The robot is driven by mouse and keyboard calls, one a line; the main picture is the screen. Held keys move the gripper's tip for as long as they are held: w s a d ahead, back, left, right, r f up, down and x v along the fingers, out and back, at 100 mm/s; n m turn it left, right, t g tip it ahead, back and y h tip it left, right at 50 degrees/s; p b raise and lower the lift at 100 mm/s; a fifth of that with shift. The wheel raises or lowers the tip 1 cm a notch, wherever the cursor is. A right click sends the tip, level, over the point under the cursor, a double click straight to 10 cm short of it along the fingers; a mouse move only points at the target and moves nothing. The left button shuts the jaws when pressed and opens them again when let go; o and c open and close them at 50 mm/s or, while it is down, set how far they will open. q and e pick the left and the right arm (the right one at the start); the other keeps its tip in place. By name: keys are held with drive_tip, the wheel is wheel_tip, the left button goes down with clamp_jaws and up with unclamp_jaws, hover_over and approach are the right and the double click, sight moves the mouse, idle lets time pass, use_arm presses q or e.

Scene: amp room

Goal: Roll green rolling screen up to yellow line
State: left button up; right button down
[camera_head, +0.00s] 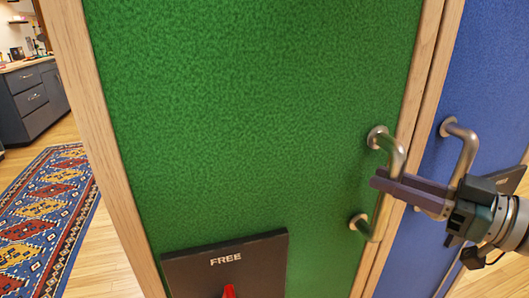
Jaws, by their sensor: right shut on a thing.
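The green rolling screen (240,120) fills the middle of the head view, upright in a light wooden frame. A metal D-shaped handle (397,150) is fixed near its right edge. My right gripper (385,182) comes in from the right and is shut on this handle, around its upright bar. My left gripper is out of view. The yellow line is not visible in this view.
A blue screen (485,75) with its own metal handle (466,150) stands close on the right. A dark "FREE" plate (230,262) with a red part is low on the green screen. On the left are a patterned rug (48,215), wooden floor and dark drawers (32,100).

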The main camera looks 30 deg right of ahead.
drive_tip(key=shift+d, duration=0.15)
drive_tip(key=c, duration=1.1)
unclamp_jaws()
drive_tip(key=shift+o, duration=1.4)
drive_tip(key=shift+s+d, duration=0.1)
drive_tip(key=shift+d, duration=0.05)
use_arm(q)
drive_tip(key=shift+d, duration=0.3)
use_arm(e)
drive_tip(key=shift+o, duration=0.7)
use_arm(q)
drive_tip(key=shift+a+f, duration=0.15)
use_arm(e)
drive_tip(key=v, duration=1)
